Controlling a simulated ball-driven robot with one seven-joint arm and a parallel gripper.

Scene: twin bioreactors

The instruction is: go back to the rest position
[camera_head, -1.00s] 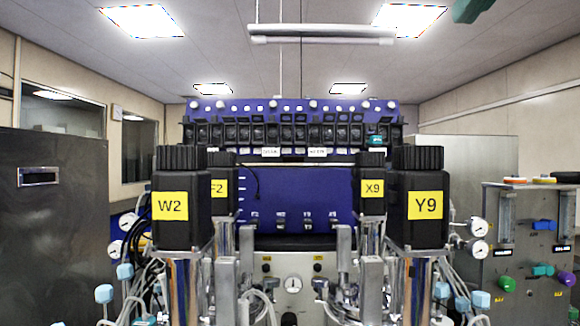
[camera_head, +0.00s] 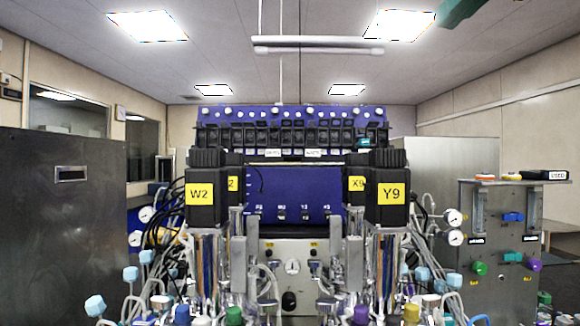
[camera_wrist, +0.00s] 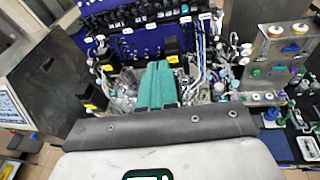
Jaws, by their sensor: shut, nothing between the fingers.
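In the wrist view my gripper (camera_wrist: 160,68) shows as two teal fingers lying together, shut and empty. They point toward the twin bioreactors, with clear air seen around them. In the head view the bioreactors stand ahead, with black motor heads labelled W2 (camera_head: 200,193) on the left and Y9 (camera_head: 391,193) on the right. Two further heads stand behind them, the right one labelled X9 (camera_head: 356,183). A teal piece (camera_head: 460,12) cuts the top right edge of the head view; I cannot tell whether it is part of my gripper.
A blue panel (camera_head: 310,208) with a row of black modules stands behind the reactors. A steel cabinet (camera_head: 62,230) is at left, and a steel console (camera_head: 500,220) with coloured knobs at right. Tubes and coloured caps crowd the front. The space above the motor heads is open.

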